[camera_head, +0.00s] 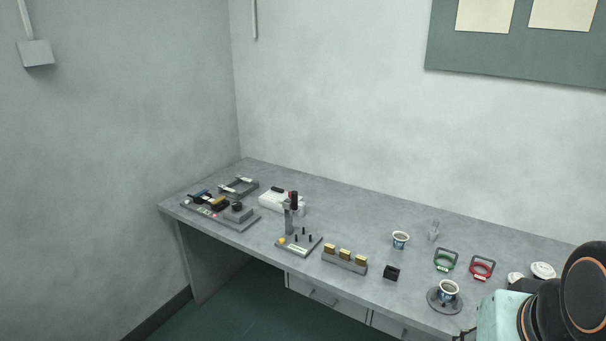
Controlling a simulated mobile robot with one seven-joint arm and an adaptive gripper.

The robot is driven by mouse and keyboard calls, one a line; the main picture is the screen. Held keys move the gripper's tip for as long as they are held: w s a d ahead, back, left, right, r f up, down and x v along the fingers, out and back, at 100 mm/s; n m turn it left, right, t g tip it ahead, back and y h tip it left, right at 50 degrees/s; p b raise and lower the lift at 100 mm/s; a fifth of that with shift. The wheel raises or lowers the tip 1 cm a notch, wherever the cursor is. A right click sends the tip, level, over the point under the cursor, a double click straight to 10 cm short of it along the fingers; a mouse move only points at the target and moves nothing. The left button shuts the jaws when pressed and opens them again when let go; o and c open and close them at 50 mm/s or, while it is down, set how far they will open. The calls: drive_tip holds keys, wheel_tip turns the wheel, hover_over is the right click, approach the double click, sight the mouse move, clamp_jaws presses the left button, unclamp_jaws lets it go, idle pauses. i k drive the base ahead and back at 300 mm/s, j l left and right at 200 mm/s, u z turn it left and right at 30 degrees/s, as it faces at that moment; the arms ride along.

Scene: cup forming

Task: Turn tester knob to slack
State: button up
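A grey bench device (218,211) sits at the left end of the table. It carries blue, yellow and black parts and a dark round knob-like part (237,206) at its right. A second device (298,245) stands to its right, with a grey upright post, a black and red top and several small dark pegs. I cannot tell for sure which device is the tester, and any knob marking or setting is too small to read. My gripper is not in view; only part of my arm shows at the lower right, far from both devices.
On the grey table (370,227) stand a white box (283,201), a block with yellow pieces (344,260), a small black block (391,272), paper cups (400,239), green (445,260) and red (482,267) frames, and white lids (542,270). Walls close the back and left.

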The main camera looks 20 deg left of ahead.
sight(237, 206)
drive_tip(key=i+j+u, duration=0.2)
drive_tip(key=u, duration=0.2)
drive_tip(key=i+j+u, duration=0.5)
drive_tip(key=i+j, duration=0.15)
drive_tip(key=i+j+u, duration=0.15)
drive_tip(key=i, duration=0.35)
drive_tip(key=i+j, duration=0.25)
drive_tip(key=i, duration=0.15)
drive_tip(key=i+j+z, duration=0.15)
drive_tip(key=z, duration=0.25)
drive_tip(key=i+j+z, duration=0.25)
drive_tip(key=z, duration=0.15)
drive_tip(key=i, duration=0.1)
